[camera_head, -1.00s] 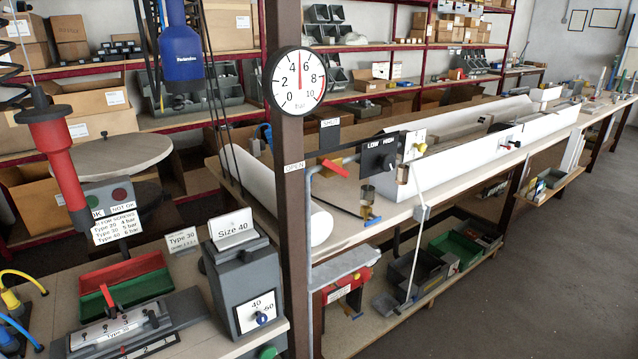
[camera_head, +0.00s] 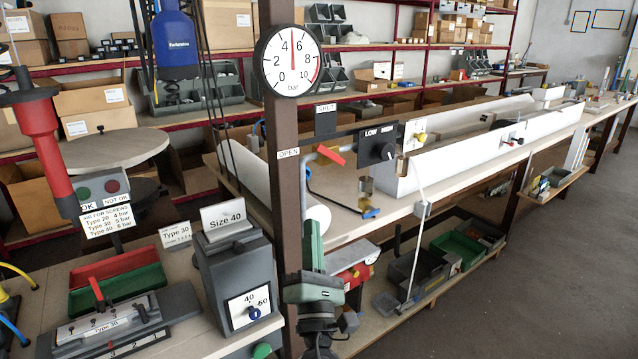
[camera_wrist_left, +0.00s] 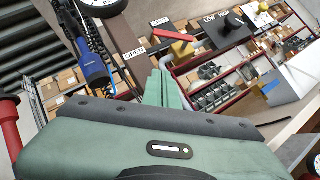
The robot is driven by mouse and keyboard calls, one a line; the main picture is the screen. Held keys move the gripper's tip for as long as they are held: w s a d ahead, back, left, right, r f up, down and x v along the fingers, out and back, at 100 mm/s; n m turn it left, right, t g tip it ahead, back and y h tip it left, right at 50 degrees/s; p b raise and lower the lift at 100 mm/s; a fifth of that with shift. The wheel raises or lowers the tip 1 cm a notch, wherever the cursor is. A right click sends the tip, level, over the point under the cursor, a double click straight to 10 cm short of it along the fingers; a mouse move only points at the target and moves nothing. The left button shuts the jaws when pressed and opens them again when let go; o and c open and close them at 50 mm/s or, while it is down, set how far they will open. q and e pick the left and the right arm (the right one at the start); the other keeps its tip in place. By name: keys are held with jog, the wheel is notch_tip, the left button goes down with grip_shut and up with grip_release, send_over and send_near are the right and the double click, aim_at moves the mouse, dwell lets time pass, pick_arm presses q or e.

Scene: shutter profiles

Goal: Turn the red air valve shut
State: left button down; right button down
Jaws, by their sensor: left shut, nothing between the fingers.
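The red air valve lever (camera_head: 330,155) sits on a pipe just right of the dark post. It slants, its left end higher in the head view. The OPEN label (camera_head: 288,153) is to its left on the post, and the SHUT label (camera_head: 326,108) is above it. The lever also shows in the wrist view (camera_wrist_left: 226,27), beyond my fingers. My left gripper (camera_head: 313,228) has its green fingers together, pointing up, empty, below the lever and apart from it. In the wrist view its fingertips (camera_wrist_left: 165,78) are also close together. My right gripper is not in view.
The dark post (camera_head: 287,200) stands close beside my left gripper. A round gauge (camera_head: 292,60) on it points near 5 bar. The LOW/HIGH switch box (camera_head: 376,145) is right of the lever. The Size 40 machine (camera_head: 235,265) stands at the lower left.

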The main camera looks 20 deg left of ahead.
pick_arm(q)
jog(key=r, duration=0.1)
jog(key=p, duration=0.5)
send_near(327, 153)
jog(key=shift+a+f+x, duration=0.2)
jog(key=shift+a+x, duration=0.55)
jog(key=shift+x, duration=2.4)
jog(key=shift+s, duration=0.1)
